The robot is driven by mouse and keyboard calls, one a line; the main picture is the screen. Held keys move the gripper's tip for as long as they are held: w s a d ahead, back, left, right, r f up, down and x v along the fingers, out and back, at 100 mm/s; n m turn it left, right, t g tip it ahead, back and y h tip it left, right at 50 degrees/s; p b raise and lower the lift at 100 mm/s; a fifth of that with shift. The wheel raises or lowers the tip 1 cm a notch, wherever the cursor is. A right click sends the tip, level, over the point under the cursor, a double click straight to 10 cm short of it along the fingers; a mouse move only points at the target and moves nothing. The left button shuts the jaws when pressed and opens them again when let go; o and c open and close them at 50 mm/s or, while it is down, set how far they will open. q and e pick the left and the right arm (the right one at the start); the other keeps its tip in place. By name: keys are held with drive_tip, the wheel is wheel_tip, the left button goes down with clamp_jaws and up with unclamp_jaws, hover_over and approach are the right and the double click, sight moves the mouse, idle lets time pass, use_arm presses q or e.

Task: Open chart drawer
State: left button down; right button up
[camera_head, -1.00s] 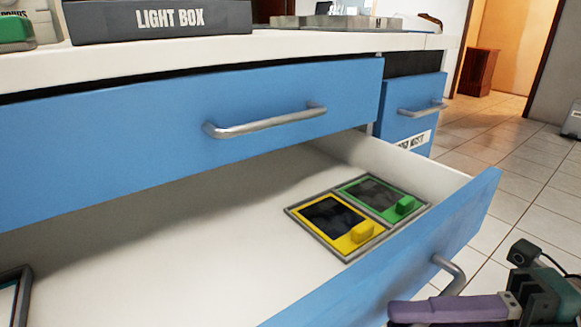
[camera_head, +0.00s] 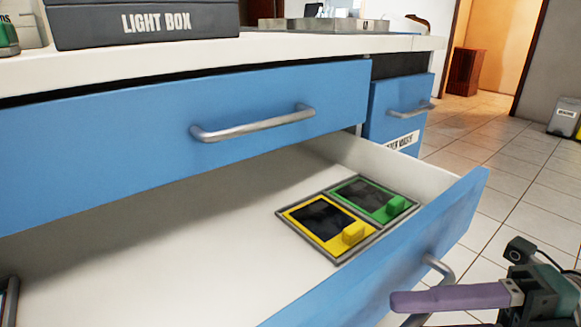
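A wide blue drawer (camera_head: 395,250) stands pulled out below a shut upper drawer (camera_head: 90,130). Its white inside holds a yellow-framed card (camera_head: 325,229) and a green-framed card (camera_head: 371,198), side by side near the right end. The open drawer's metal handle (camera_head: 437,268) shows partly at the lower right. My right gripper (camera_head: 450,300) is at the lower right edge, with one purple finger beside that handle. The other finger is cut off or hidden, so its opening and any grasp cannot be told. My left gripper is not in view.
A grey light box (camera_head: 140,24) and a metal tray (camera_head: 320,24) stand on the white counter (camera_head: 200,58). The upper drawer has a metal handle (camera_head: 255,124). A smaller blue drawer (camera_head: 398,108) is at the right.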

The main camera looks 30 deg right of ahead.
drive_tip(key=v, duration=0.9)
drive_tip(key=shift+p, duration=0.4)
